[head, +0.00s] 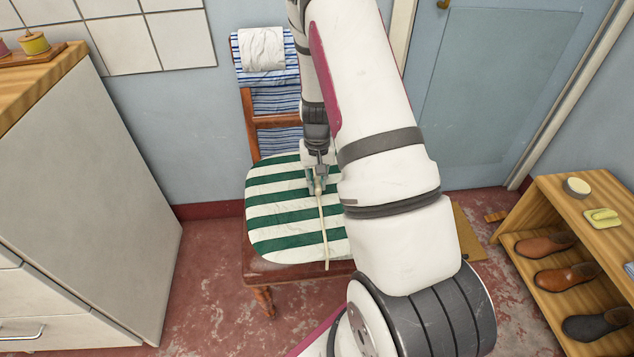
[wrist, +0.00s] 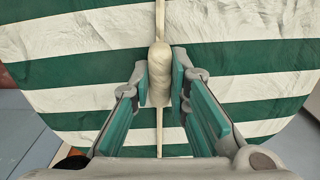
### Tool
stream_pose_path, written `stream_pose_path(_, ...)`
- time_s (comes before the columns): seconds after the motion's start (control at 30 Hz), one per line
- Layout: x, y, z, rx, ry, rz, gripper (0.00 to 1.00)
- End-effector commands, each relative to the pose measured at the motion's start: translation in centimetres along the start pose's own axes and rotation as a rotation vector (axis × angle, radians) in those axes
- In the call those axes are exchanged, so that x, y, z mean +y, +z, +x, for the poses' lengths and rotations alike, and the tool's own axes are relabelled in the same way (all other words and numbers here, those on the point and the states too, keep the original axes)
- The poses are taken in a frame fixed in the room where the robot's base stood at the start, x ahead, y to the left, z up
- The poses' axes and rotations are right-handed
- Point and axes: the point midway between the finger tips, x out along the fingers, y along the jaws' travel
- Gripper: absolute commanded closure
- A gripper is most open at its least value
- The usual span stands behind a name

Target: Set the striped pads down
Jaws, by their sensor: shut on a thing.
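The striped pads (head: 272,213), round with green and white stripes, are over the seat of a brown wooden chair (head: 250,268). They also fill much of the wrist view (wrist: 80,75). I cannot tell whether they rest on the seat or hang just above it, nor how many are stacked. A thin cream band (head: 324,235) runs across their top, with a thick cream knot (wrist: 160,75) in its middle. My gripper (head: 318,188) points down at the pads, its teal fingers shut on the knot from both sides. My arm hides the right part of the pads and chair.
Blue-striped cloth (head: 270,97) and a white cloth (head: 262,48) hang over the chair back. A white cabinet (head: 90,190) stands at left. A wooden shoe rack (head: 590,205) with boots stands at right. A blue door (head: 495,90) is behind. Red floor is clear between cabinet and chair.

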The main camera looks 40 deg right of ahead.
Motion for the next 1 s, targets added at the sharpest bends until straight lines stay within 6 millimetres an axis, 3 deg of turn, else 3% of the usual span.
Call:
stream_pose_path(0.07,0.0,-0.1,0.2,0.002,0.000,0.000,1.00)
stream_pose_path(0.1,0.0,0.0,0.2,0.000,0.000,0.000,0.75)
stream_pose_path(0.17,0.0,0.0,0.1,0.000,0.000,0.000,0.64)
stream_pose_path(0.57,0.0,0.0,-0.4,0.002,0.000,0.000,0.64)
stream_pose_path(1.0,0.0,0.0,-8.7,0.003,-0.001,0.000,0.64)
